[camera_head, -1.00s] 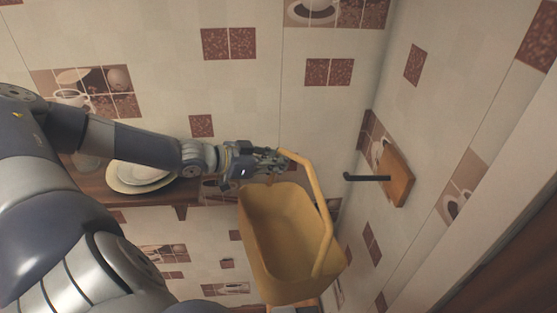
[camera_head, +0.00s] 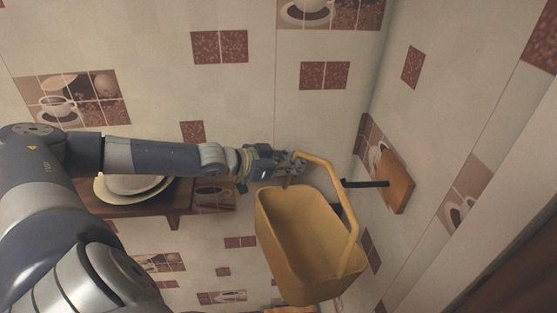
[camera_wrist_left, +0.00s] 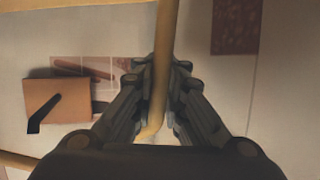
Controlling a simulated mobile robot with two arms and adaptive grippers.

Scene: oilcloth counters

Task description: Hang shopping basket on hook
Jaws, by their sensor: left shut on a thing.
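A yellow shopping basket (camera_head: 305,245) hangs in the air from its raised handle in the head view. My left gripper (camera_head: 297,163) is shut on the handle near its upper left part. In the left wrist view the handle (camera_wrist_left: 163,60) runs between the fingers of the left gripper (camera_wrist_left: 158,100). A black hook (camera_head: 365,184) sticks out from a wooden plate (camera_head: 396,182) on the right wall. The hook's tip appears close to the handle's right side in the picture; I cannot tell whether they touch. The hook (camera_wrist_left: 45,112) also shows at left in the wrist view. My right gripper is not in view.
A wooden shelf (camera_head: 150,210) with stacked plates (camera_head: 128,188) is on the wall behind my left arm. Tiled walls meet in a corner behind the basket. The wall around the hook plate is clear.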

